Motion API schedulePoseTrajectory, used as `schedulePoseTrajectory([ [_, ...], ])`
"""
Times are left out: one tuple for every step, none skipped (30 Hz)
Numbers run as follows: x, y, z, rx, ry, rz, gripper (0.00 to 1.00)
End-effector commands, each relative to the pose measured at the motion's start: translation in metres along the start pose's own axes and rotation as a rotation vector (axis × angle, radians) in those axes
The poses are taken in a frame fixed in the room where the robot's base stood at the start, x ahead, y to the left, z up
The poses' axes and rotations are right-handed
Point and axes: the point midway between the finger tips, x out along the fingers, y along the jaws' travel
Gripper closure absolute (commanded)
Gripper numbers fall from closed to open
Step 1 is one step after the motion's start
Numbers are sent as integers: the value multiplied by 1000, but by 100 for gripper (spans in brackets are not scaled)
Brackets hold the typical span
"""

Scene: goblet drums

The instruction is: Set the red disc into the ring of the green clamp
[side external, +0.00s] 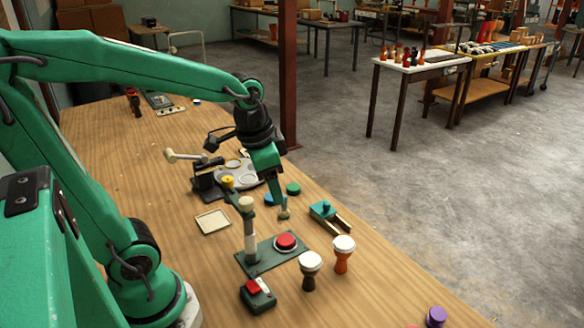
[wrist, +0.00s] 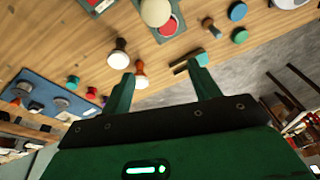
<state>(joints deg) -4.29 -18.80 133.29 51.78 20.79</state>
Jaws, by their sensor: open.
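The green clamp (side external: 258,262) stands on the wooden bench, with a flat base plate and an upright post topped by a cream knob (side external: 246,203). A red disc (side external: 286,241) with a pale rim around it sits on the plate, right of the post; how deep it is seated cannot be told. In the wrist view the red disc (wrist: 168,27) is partly covered by the cream knob (wrist: 155,11). My gripper (side external: 280,203) is behind the clamp, above the bench, pointing down. In the wrist view its two fingers (wrist: 165,78) are spread apart with nothing held between them.
A dark-footed drum (side external: 311,270) and an orange drum (side external: 343,254) stand right of the clamp. A small green box with a red top (side external: 258,293) is in front. A teal-topped tool (side external: 326,214) and a green disc (side external: 293,189) lie behind. The right front bench is mostly clear.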

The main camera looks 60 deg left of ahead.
Motion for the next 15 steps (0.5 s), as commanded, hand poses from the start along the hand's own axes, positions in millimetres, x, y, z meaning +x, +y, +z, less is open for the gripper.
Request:
schedulePoseTrajectory([
  [-9,4,4,-26,31,-9,39],
  [-12,7,6,-43,45,-12,39],
  [-18,10,10,-66,65,-16,39],
  [-21,12,12,-84,80,-18,39],
  [-24,14,15,-102,95,-21,39],
  [-29,16,18,-125,116,-23,39],
  [-32,18,21,-142,130,-24,39],
  [-35,20,23,-159,145,-25,39],
  [-38,23,27,-181,164,-26,39],
  [-40,25,29,-195,176,-25,39],
  [-43,26,31,-210,189,-25,39],
  [-45,28,34,-228,204,-25,39],
  [-46,29,36,-239,213,-24,39],
  [-48,30,38,-250,222,-23,39],
  [-49,32,39,-262,232,-22,39],
])
